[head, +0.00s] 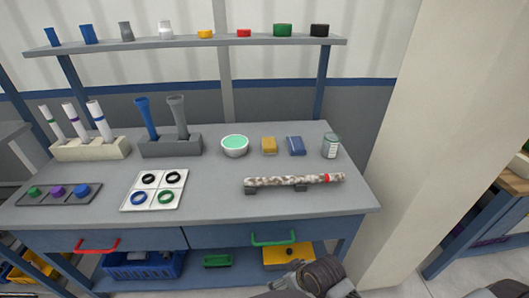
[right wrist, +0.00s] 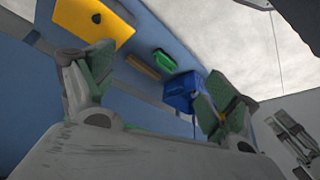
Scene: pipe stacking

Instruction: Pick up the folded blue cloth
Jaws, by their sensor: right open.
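The folded blue cloth (head: 296,146) lies on the grey workbench top (head: 225,192), towards the back right. It sits between a yellow folded piece (head: 269,146) and a grey can. My right gripper (head: 287,279) is low in front of the bench, below the tabletop edge and well away from the cloth. In the right wrist view, its two fingers (right wrist: 158,95) are spread apart with nothing between them. The cloth does not show in that view. My left gripper is not in view.
A speckled pipe (head: 285,181) rests on low supports in front of the cloth. The can (head: 331,146) stands right of it, a green-filled bowl (head: 235,146) to the left. A shelf (head: 185,43) runs above. A green drawer handle (head: 273,239) projects near my right gripper.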

